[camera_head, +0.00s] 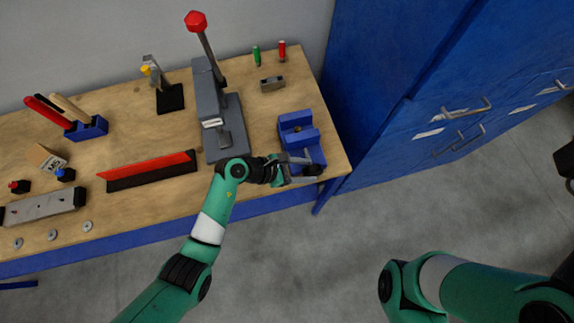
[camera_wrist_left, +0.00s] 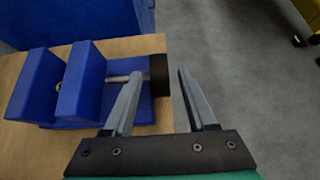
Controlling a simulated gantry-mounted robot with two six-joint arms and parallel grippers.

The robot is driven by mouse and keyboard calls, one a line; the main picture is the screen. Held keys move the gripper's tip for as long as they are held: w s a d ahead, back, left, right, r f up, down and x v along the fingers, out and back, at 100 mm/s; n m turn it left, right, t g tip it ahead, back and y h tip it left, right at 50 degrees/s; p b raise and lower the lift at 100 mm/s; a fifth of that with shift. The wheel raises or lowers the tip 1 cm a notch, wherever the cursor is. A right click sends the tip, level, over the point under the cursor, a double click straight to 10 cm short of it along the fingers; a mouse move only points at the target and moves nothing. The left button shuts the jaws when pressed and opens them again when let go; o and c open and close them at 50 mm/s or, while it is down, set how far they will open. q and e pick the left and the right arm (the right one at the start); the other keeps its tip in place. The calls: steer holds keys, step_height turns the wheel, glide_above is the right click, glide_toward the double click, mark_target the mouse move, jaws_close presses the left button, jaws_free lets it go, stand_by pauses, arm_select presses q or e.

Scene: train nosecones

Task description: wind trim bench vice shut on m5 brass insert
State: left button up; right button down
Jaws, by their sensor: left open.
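The blue trim bench vice (camera_head: 302,133) stands at the right end of the bench. The left wrist view shows its two blue jaws (camera_wrist_left: 83,82) apart, with a small brass-coloured piece (camera_wrist_left: 58,87), likely the M5 insert, in the gap between them. A metal screw runs from the vice to a dark round knob (camera_wrist_left: 159,75). My left gripper (camera_head: 315,165) is open at the knob end. In the wrist view, its fingertips (camera_wrist_left: 160,73) lie on either side of the knob; contact is unclear. My right gripper is not clearly seen.
A grey press with a red-knobbed lever (camera_head: 196,22) stands left of the vice. A small metal block (camera_head: 272,84) and green and red items sit behind it. A blue cabinet (camera_head: 440,100) stands close on the right. Open floor lies in front.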

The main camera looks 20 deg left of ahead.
arm_select(q)
steer(key=p+v, duration=0.1)
steer(key=v, duration=0.7)
steer(key=shift+p, duration=0.4)
steer(key=shift+r, duration=0.1)
